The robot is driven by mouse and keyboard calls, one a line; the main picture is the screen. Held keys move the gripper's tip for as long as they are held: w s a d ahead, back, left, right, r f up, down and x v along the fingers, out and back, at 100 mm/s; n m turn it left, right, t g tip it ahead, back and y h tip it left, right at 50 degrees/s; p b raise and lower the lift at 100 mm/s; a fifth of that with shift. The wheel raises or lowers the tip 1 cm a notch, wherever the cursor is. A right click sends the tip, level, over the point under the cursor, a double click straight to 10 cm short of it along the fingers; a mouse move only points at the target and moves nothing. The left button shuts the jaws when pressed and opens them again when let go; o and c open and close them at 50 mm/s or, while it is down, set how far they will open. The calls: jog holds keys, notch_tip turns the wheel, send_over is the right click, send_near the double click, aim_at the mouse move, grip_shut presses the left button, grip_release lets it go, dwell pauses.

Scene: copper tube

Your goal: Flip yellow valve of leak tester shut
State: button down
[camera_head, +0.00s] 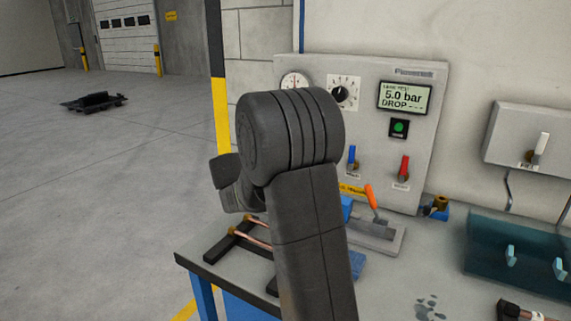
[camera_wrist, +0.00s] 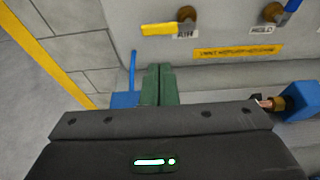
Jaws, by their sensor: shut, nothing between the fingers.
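The yellow valve handle (camera_wrist: 158,29) is at the top of the wrist view. It lies roughly horizontal, pointing left from its brass stem (camera_wrist: 187,14), on the grey leak tester panel. My gripper (camera_wrist: 158,68) has its green fingers pressed together, empty, just below the handle and apart from it in the picture. In the head view the leak tester (camera_head: 430,130) stands at the back of the bench, its display (camera_head: 405,97) reading 5.0 bar and DROP with dashes. My arm hides the yellow valve and the gripper there.
A blue valve handle (camera_head: 352,156) and a red one (camera_head: 404,166) are on the panel. An orange-handled clamp (camera_head: 371,197) stands below. Blue fixture blocks (camera_wrist: 124,99) (camera_wrist: 300,100) flank my fingers in the wrist view; the right one has a brass fitting. Copper tubes (camera_head: 252,238) lie on a dark rack.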

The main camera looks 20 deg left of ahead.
jog(key=x, duration=0.9)
jog(key=shift+w+f, duration=0.15)
jog(key=shift+w, duration=0.25)
jog(key=shift+m+y+b, duration=0.4)
jog(key=shift+m+b, duration=0.2)
jog(key=shift+b, duration=0.75)
jog(key=d+r+m+t+y+b, duration=0.2)
jog(key=r+m+b, duration=0.4)
jog(key=b, duration=1.7)
jog(key=shift+s+d+r+m+t+y+b, duration=0.2)
jog(key=shift+d+m+t+y+b, duration=0.3)
jog(key=shift+m+y, duration=1.25)
jog(key=shift+d+m+h, duration=0.2)
jog(key=shift+m+h, duration=0.35)
jog(key=shift+s, duration=0.1)
